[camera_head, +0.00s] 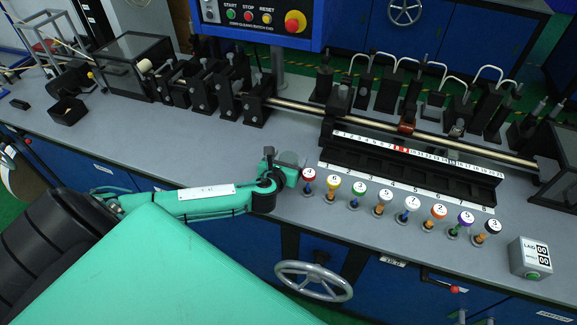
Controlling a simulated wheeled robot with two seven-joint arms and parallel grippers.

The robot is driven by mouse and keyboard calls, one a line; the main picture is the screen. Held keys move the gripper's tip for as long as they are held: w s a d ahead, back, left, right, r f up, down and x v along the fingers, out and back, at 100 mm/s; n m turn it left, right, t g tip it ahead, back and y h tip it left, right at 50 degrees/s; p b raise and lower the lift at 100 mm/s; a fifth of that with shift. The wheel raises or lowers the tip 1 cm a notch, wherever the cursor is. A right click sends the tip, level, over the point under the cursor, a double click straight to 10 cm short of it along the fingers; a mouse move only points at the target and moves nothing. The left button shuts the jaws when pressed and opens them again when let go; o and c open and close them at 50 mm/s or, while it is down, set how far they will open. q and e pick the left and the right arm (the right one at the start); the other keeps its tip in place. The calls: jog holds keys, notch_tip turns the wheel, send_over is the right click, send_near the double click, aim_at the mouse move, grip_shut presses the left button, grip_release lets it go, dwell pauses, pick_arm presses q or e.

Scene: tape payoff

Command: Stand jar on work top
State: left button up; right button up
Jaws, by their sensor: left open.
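I cannot make out anything that is clearly a jar. The grey work top (120,139) runs across the view from the left to the lower right. My left gripper (291,168) is at the middle of the work top, left of the row of numbered pieces. It is open and seen at a steep angle, so its fingertips are hard to separate. A small grey shape (291,158) shows right at its end; I cannot tell whether it is part of the gripper or a separate thing. My right gripper is out of view.
Several numbered round-topped pieces (357,187) stand along the front right. Behind them is a black slotted rack (410,170) with a number strip. Black fixtures and a long rod (300,106) line the back. A counter box (530,257) stands at right. The left work top is mostly clear.

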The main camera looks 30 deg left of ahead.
pick_arm(q)
jog(key=shift+x, duration=1.15)
jog(key=shift+r, duration=0.1)
jog(key=c, duration=1.4)
